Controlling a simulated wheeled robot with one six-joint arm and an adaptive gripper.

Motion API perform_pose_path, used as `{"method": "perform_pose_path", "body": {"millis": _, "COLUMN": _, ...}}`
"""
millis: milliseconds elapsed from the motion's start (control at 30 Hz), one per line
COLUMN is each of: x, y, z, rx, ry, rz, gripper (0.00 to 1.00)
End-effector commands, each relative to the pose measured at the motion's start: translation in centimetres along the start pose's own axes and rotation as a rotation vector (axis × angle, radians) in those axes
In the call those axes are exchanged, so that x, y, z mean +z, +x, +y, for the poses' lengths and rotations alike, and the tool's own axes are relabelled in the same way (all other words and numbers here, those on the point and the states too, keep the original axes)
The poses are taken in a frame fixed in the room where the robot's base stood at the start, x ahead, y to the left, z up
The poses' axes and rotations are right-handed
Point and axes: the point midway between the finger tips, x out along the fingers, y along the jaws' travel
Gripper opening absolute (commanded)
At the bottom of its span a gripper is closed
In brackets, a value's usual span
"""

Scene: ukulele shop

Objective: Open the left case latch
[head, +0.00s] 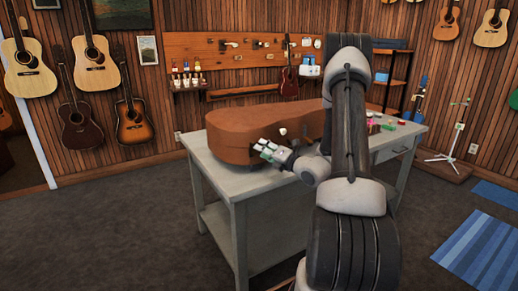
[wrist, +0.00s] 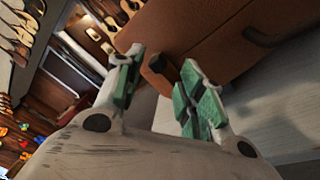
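The brown guitar-shaped case (head: 240,132) lies shut on the grey table (head: 262,189). In the wrist view the case (wrist: 210,42) fills the upper right, with a dark curved handle (wrist: 264,38) on its side. A small brown piece that may be the left latch (wrist: 158,65) stands at the case edge, in line with the gap between my fingertips. My gripper (head: 268,149) is at the near side of the case. In the wrist view my gripper (wrist: 160,80) has its green-padded fingers apart, with nothing clearly held. Whether a finger touches the latch is unclear.
Small items (head: 386,124) lie at the table's right end, partly behind my arm. Guitars (head: 95,67) hang on the wood wall at the back left. A stand (head: 451,140) is on the right. The floor (head: 110,220) left of the table is clear.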

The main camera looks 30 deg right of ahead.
Motion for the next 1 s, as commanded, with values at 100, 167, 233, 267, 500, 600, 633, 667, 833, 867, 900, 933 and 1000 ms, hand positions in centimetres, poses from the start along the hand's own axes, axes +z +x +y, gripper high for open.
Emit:
{"method": "perform_pose_path", "body": {"millis": 100, "x": -0.1, "y": 1.9, "z": 0.1, "rx": 0.002, "ry": -0.001, "rz": 0.003, "gripper": 0.39}}
{"method": "perform_pose_path", "body": {"millis": 167, "x": -0.1, "y": 2.5, "z": 0.1, "rx": 0.002, "ry": -0.002, "rz": 0.002, "gripper": 0.39}}
{"method": "perform_pose_path", "body": {"millis": 233, "x": -0.1, "y": 3.1, "z": 0.0, "rx": 0.000, "ry": -0.001, "rz": 0.003, "gripper": 0.39}}
{"method": "perform_pose_path", "body": {"millis": 267, "x": -0.1, "y": 3.2, "z": 0.0, "rx": 0.000, "ry": -0.002, "rz": 0.003, "gripper": 0.39}}
{"method": "perform_pose_path", "body": {"millis": 500, "x": -0.1, "y": 3.5, "z": 0.1, "rx": 0.000, "ry": -0.001, "rz": 0.003, "gripper": 0.39}}
{"method": "perform_pose_path", "body": {"millis": 600, "x": -0.1, "y": 3.5, "z": 0.1, "rx": 0.000, "ry": -0.002, "rz": 0.003, "gripper": 0.30}}
{"method": "perform_pose_path", "body": {"millis": 633, "x": -0.1, "y": 3.5, "z": 0.1, "rx": 0.000, "ry": -0.002, "rz": 0.003, "gripper": 0.24}}
{"method": "perform_pose_path", "body": {"millis": 667, "x": -0.1, "y": 3.5, "z": 0.1, "rx": 0.000, "ry": -0.002, "rz": 0.003, "gripper": 0.19}}
{"method": "perform_pose_path", "body": {"millis": 833, "x": -0.1, "y": 3.5, "z": 0.1, "rx": 0.000, "ry": -0.002, "rz": 0.003, "gripper": 0.00}}
{"method": "perform_pose_path", "body": {"millis": 867, "x": -0.1, "y": 3.5, "z": 0.1, "rx": 0.000, "ry": -0.002, "rz": 0.003, "gripper": 0.00}}
{"method": "perform_pose_path", "body": {"millis": 900, "x": -0.1, "y": 3.5, "z": 0.1, "rx": 0.001, "ry": -0.002, "rz": 0.002, "gripper": 0.00}}
{"method": "perform_pose_path", "body": {"millis": 933, "x": -0.1, "y": 3.5, "z": 0.1, "rx": 0.001, "ry": -0.002, "rz": 0.002, "gripper": 0.00}}
{"method": "perform_pose_path", "body": {"millis": 1000, "x": -0.1, "y": 3.4, "z": 0.0, "rx": 0.005, "ry": -0.002, "rz": -0.001, "gripper": 0.00}}
